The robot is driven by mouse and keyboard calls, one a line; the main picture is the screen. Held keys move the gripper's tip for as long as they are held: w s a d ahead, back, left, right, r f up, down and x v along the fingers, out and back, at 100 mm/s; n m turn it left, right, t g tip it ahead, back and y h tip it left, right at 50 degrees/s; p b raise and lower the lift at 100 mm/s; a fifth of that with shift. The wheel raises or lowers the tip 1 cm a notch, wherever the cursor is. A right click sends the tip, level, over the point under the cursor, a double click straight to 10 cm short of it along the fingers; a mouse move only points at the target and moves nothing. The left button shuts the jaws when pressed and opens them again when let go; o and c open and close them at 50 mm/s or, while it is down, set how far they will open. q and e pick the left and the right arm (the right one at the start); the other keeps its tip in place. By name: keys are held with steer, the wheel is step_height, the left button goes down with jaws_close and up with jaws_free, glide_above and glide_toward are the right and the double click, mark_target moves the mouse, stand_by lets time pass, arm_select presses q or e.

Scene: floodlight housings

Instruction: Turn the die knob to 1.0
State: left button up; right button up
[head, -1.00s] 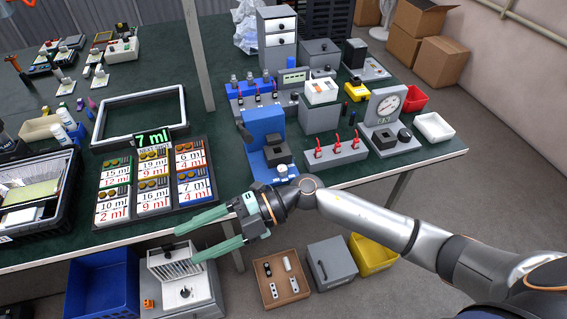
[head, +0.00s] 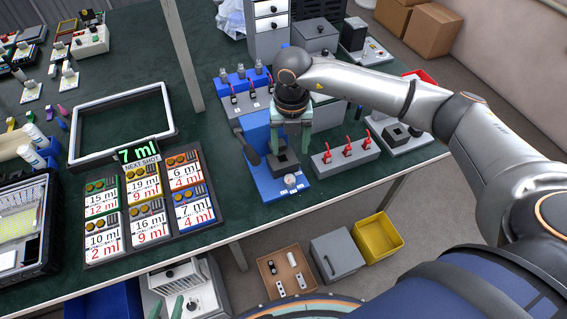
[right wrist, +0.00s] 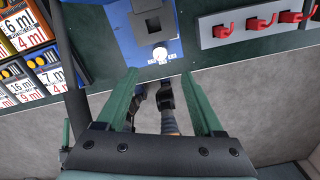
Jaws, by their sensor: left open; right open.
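A blue press-like device (head: 262,135) stands at the table's front edge, with a dark grey square block on it. A small pale round knob (head: 290,181) sits on its front part and looks like the die knob; its setting is too small to read. The knob also shows in the right wrist view (right wrist: 162,55), beyond the fingertips. My right gripper (head: 291,150) is open and empty, fingers pointing down by the device's grey block in the head view. It appears apart from the knob. My left gripper (head: 167,305) is open at the bottom edge, mostly cut off.
A grey box with red switches (head: 345,153) stands right of the device. A board of ml cards (head: 150,205) and an empty frame (head: 122,125) lie to the left. A row of blue-topped fixtures (head: 243,88) stands behind. Bins and a wooden tray (head: 285,272) sit below the table.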

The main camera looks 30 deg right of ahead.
mark_target(290, 178)
steer(key=f, duration=0.8)
steer(key=f+p, duration=0.1)
steer(key=f, duration=0.3)
steer(key=shift+s, duration=0.25)
jaws_close()
